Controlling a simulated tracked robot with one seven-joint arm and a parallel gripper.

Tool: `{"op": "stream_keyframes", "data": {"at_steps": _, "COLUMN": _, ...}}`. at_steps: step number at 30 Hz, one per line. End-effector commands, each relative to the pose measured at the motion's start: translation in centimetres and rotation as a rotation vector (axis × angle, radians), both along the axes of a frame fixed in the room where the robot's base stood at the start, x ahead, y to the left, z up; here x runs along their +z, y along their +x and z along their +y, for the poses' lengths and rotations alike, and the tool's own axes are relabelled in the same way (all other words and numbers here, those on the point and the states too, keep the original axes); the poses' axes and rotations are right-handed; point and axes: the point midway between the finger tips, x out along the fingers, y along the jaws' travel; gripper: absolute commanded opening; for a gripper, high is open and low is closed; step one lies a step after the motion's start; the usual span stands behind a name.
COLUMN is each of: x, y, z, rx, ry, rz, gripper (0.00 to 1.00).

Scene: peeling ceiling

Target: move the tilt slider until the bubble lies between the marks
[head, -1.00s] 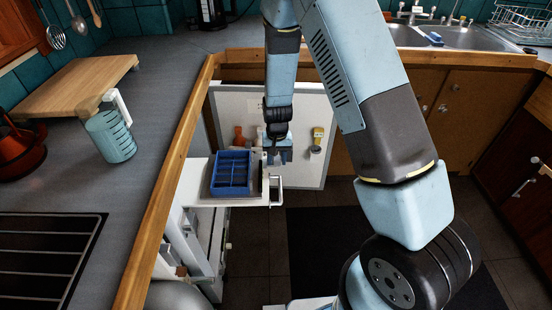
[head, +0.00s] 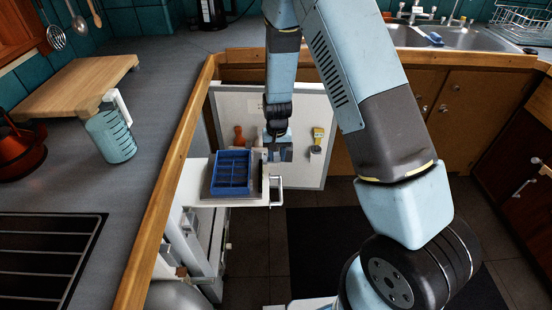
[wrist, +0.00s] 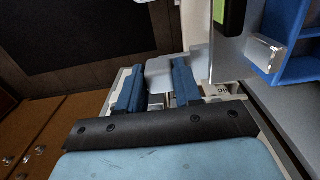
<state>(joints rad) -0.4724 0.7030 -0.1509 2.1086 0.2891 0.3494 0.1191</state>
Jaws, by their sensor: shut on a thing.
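My gripper (wrist: 157,88) shows two blue fingers in the wrist view, closed on a small light grey piece (wrist: 158,73), which looks like the slider's knob. In the head view my gripper (head: 279,152) points down just right of the blue tray, in front of the white panel. A bright green strip (wrist: 231,15) in a dark frame, perhaps the level's vial, is cut off at the top edge of the wrist view, right of the fingers. I cannot make out the bubble or the marks. The slider's track is largely hidden by my gripper.
A blue compartment tray (head: 232,172) sits on a white drawer unit (head: 197,167) left of my gripper. A white panel (head: 312,173) with hanging tools stands behind. The wooden counter edge (head: 172,178) runs along the left. Dark floor lies below.

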Motion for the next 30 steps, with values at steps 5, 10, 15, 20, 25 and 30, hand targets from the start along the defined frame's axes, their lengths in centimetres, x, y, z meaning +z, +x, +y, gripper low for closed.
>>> {"op": "stream_keyframes", "data": {"at_steps": 5, "x": 0.1, "y": 0.4, "z": 0.0, "rx": 0.0, "ry": 0.0, "rz": -0.002, "gripper": 0.0}}
{"op": "stream_keyframes", "data": {"at_steps": 10, "x": 0.1, "y": 0.4, "z": 0.0, "rx": 0.0, "ry": 0.0, "rz": -0.002, "gripper": 0.4}}
{"op": "stream_keyframes", "data": {"at_steps": 15, "x": 0.0, "y": 0.3, "z": 0.0, "rx": 0.0, "ry": 0.0, "rz": -0.001, "gripper": 0.4}}
{"op": "stream_keyframes", "data": {"at_steps": 20, "x": 0.4, "y": 0.4, "z": 0.0, "rx": 0.0, "ry": 0.0, "rz": -0.002, "gripper": 0.4}}
{"op": "stream_keyframes", "data": {"at_steps": 25, "x": 2.4, "y": 0.4, "z": 0.1, "rx": 0.001, "ry": 0.002, "rz": -0.003, "gripper": 0.4}}
{"op": "stream_keyframes", "data": {"at_steps": 30, "x": 5.5, "y": 0.4, "z": 0.0, "rx": 0.0, "ry": 0.002, "rz": -0.005, "gripper": 0.4}}
